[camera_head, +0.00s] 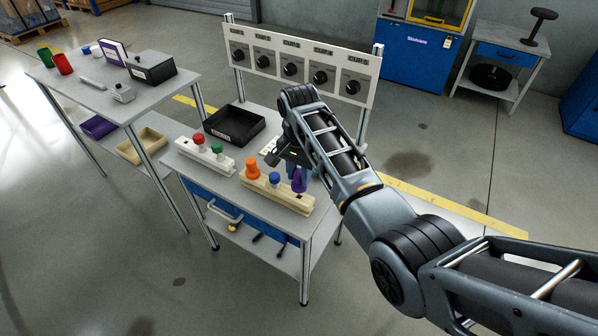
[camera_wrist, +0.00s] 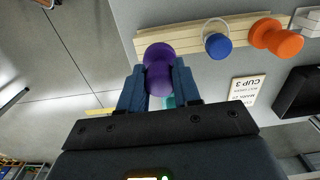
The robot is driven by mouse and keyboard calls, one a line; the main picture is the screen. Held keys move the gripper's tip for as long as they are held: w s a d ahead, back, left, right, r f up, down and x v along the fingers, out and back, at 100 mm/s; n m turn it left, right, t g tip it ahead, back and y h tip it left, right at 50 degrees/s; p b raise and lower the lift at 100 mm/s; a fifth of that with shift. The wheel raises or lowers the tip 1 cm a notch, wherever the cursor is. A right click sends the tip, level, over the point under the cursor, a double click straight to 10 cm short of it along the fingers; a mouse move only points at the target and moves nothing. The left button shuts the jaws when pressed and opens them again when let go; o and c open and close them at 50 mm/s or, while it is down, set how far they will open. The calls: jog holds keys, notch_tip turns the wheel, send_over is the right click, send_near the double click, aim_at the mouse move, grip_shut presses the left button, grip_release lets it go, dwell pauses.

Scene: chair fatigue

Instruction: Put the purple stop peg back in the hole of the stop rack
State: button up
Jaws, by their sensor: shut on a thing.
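The purple stop peg (camera_head: 298,181) is between the fingers of my gripper (camera_head: 296,168), which is shut on it. In the wrist view the peg (camera_wrist: 158,66) shows between the two blue fingertips (camera_wrist: 160,88). The cream stop rack (camera_head: 275,195) lies along the front edge of the bench, and its wooden strip also shows in the wrist view (camera_wrist: 185,38). An orange peg (camera_head: 252,168) and a blue peg (camera_head: 274,180) stand in it. The purple peg is over the rack's right end in the head view. Its lower end and the hole are hidden, so I cannot tell whether it is inserted.
A pale rack with a red peg (camera_head: 198,139) and a green peg (camera_head: 217,147) stands to the left. A black tray (camera_head: 236,124) is behind it. A printed card (camera_wrist: 246,90) lies near the rack. A panel of dials (camera_head: 292,70) rises at the back.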

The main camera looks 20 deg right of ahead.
aim_at(299, 184)
jog(key=shift+f+b, duration=1.15)
jog(key=shift+f, duration=0.9)
jog(key=o, duration=1)
jog(key=shift+o, duration=0.2)
jog(key=shift+r, duration=0.1)
notch_tip(299, 184, up, 8)
jog(key=shift+f, duration=0.2)
